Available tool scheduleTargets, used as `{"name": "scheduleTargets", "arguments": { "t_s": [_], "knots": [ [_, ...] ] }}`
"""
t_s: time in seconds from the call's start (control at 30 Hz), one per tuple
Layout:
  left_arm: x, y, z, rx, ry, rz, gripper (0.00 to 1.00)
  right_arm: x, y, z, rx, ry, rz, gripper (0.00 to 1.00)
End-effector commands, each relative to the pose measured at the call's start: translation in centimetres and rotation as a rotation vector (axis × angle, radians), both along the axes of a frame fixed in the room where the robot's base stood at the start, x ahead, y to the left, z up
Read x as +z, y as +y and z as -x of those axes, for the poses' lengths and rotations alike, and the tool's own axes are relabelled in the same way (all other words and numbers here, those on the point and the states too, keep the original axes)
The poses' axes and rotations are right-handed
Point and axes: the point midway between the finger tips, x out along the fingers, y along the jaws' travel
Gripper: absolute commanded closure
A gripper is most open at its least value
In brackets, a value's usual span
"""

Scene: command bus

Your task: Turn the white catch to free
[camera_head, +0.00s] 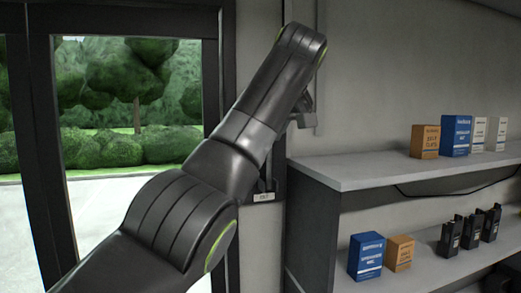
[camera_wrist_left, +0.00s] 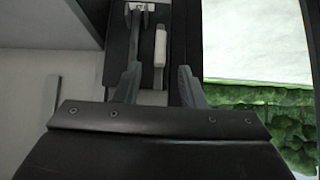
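The white catch (camera_wrist_left: 160,45) shows in the left wrist view as a narrow pale bar on a dark post (camera_wrist_left: 183,25). A small white plate (camera_wrist_left: 137,6) with a dark strip running from it lies beside the catch; the plate also shows in the head view (camera_head: 263,197). My left gripper (camera_wrist_left: 158,72) is open, its two grey fingers spread, and the near end of the catch appears between them. I cannot tell whether a finger touches it. My right gripper is in neither view.
A two-level grey shelf (camera_head: 365,178) stands to the right of the post, holding several blue, orange and white boxes and black radios (camera_head: 472,232). A glazed door (camera_head: 125,110) lies to the left. A short grey piece (camera_wrist_left: 50,100) shows on the wall.

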Motion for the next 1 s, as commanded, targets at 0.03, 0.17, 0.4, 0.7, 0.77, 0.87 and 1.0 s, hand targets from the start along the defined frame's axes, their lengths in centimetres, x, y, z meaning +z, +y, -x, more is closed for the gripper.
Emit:
{"name": "scheduleTargets", "arguments": {
  "t_s": [0.03,0.17,0.4,0.7,0.77,0.87,1.0],
  "knots": [
    [1.2,-0.4,0.9,-0.002,-0.003,0.000,0.64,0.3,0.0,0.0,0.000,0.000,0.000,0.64],
    [3.2,-1.0,2.8,-0.002,-0.002,0.000,0.64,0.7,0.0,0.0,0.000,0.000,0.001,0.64],
    [5.1,-1.7,4.8,-0.001,0.001,0.000,0.64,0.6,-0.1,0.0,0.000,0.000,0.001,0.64],
    [5.5,-1.8,5.2,0.000,0.001,0.000,0.64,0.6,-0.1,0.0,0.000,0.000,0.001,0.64],
    [5.5,-1.8,5.2,0.000,0.001,0.000,0.64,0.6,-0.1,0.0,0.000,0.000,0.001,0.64],
    [5.5,-1.8,5.2,0.000,0.001,0.000,0.64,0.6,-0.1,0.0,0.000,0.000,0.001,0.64],
    [5.5,-1.8,5.2,-0.001,0.001,0.000,0.64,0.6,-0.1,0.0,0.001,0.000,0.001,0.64]
  ]
}}
